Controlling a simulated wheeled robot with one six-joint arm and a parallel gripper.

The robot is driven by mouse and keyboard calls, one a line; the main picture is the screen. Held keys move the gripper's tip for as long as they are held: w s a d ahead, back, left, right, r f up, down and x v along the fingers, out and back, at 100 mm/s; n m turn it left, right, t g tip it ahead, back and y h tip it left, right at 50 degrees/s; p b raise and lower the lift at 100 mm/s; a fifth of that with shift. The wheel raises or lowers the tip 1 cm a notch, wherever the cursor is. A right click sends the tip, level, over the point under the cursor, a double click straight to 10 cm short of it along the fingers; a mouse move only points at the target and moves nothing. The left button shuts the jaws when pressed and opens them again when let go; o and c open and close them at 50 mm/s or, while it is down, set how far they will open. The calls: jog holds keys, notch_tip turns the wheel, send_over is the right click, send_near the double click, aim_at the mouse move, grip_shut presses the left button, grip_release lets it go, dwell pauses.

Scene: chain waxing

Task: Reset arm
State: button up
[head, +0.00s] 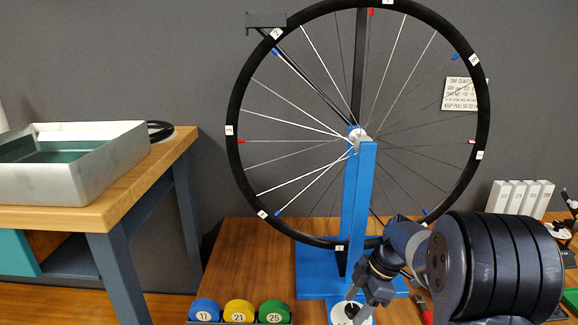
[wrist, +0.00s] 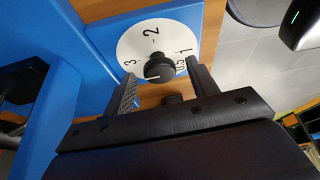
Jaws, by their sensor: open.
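My gripper (wrist: 165,90) is open in the wrist view. Its two fingers stand on either side of a black knob (wrist: 158,67), with space between each finger and the knob. The knob sits in the middle of a white dial (wrist: 138,33) with the marks 3, 2, 1 and 0.5, on a blue base. In the head view my gripper (head: 362,296) points down at the foot of the blue wheel stand (head: 357,210), over the white dial (head: 340,317), which it partly hides.
A large spoked wheel (head: 231,130) with numbered tags is mounted on the stand. A metal tray (head: 90,175) stands on the left bench. White boxes (head: 519,197) stand at the right.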

jog(key=m, duration=0.1)
jog(key=m+t+b, duration=0.1)
jog(key=m, duration=0.1)
jog(key=shift+s+m, duration=0.2)
jog(key=shift+m, duration=0.1)
jog(key=m+t, duration=0.2)
jog(key=m, duration=0.2)
jog(key=shift+s+a+h, duration=0.1)
jog(key=shift+h, duration=0.3)
jog(key=m+p, duration=0.1)
jog(key=m, duration=0.1)
jog(key=m+t+h, duration=0.1)
jog(key=m, duration=0.1)
jog(key=shift+s+a+r+p, duration=0.1)
jog(key=shift+s+r+p, duration=0.05)
jog(key=shift+p, duration=0.25)
jog(key=shift+a+m+t+h+p, duration=0.15)
jog(key=shift+m+h+p, duration=0.35)
jog(key=shift+m, duration=0.6)
jog(key=shift+d+m+t+h+p, duration=0.15)
jog(key=shift+m+h+p, duration=0.3)
jog(key=shift+m, duration=0.65)
jog(key=shift+a, duration=0.1)
